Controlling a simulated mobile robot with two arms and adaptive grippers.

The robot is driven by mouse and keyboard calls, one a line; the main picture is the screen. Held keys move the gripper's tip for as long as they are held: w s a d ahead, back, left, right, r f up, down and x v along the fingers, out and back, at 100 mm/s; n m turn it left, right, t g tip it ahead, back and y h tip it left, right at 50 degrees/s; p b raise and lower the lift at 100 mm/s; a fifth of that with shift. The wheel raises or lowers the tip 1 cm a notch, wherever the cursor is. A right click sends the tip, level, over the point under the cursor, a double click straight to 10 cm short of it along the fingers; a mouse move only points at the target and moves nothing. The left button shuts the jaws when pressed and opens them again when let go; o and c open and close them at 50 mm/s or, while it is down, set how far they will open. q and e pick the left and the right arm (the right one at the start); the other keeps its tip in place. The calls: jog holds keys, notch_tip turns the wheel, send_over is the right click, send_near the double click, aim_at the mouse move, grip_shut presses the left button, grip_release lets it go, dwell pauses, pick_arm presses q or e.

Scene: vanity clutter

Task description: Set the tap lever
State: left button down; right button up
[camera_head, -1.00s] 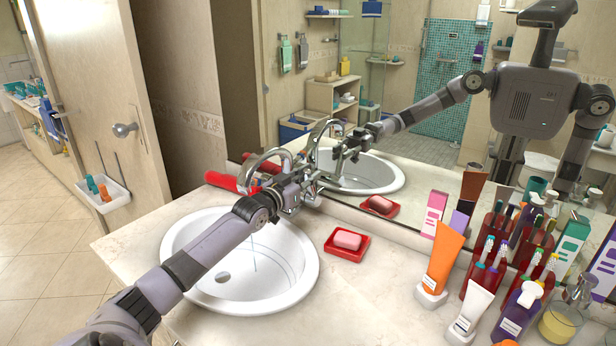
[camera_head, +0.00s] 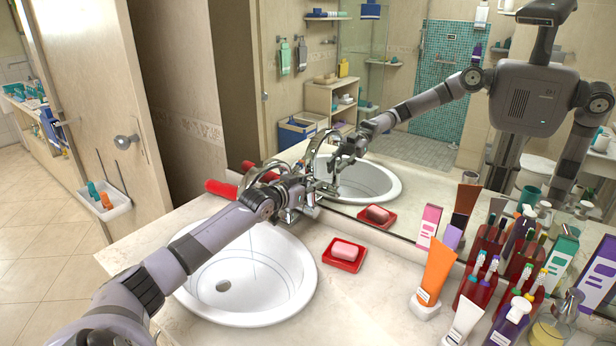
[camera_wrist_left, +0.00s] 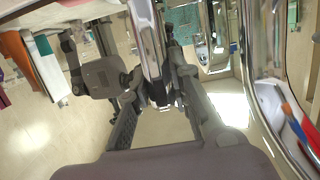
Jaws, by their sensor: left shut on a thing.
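The chrome tap (camera_head: 262,172) stands at the back of the white washbasin (camera_head: 300,290), against the mirror. Its curved spout shows behind my left arm. My left gripper (camera_head: 304,190) is at the tap's right side, and its fingers are hard to make out there. In the left wrist view a chrome bar, seemingly the tap lever (camera_wrist_left: 147,40), runs down between the two dark fingers of the gripper (camera_wrist_left: 160,98). The gripper is shut on it. My right gripper is out of view.
A red soap dish (camera_head: 343,256) with pink soap sits right of the basin. An orange tube (camera_head: 435,270), a white tube (camera_head: 464,322) and a purple pump bottle (camera_head: 508,325) crowd the counter's right. A red cylinder (camera_head: 221,188) lies behind the basin. The mirror (camera_head: 440,150) closes the back.

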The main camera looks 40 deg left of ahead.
pick_arm(q)
jog(key=shift+w+r+g, duration=0.3)
jog(key=shift+w+g, duration=0.05)
jog(key=shift+g, duration=0.05)
jog(key=shift+w+f+g+p, duration=0.2)
jog(key=shift+f+g+p, duration=0.05)
jog(key=shift+g+p, duration=0.1)
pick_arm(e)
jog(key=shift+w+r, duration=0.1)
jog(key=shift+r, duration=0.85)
pick_arm(q)
jog(key=c, duration=1.4)
grip_release()
jog(key=shift+c, duration=0.2)
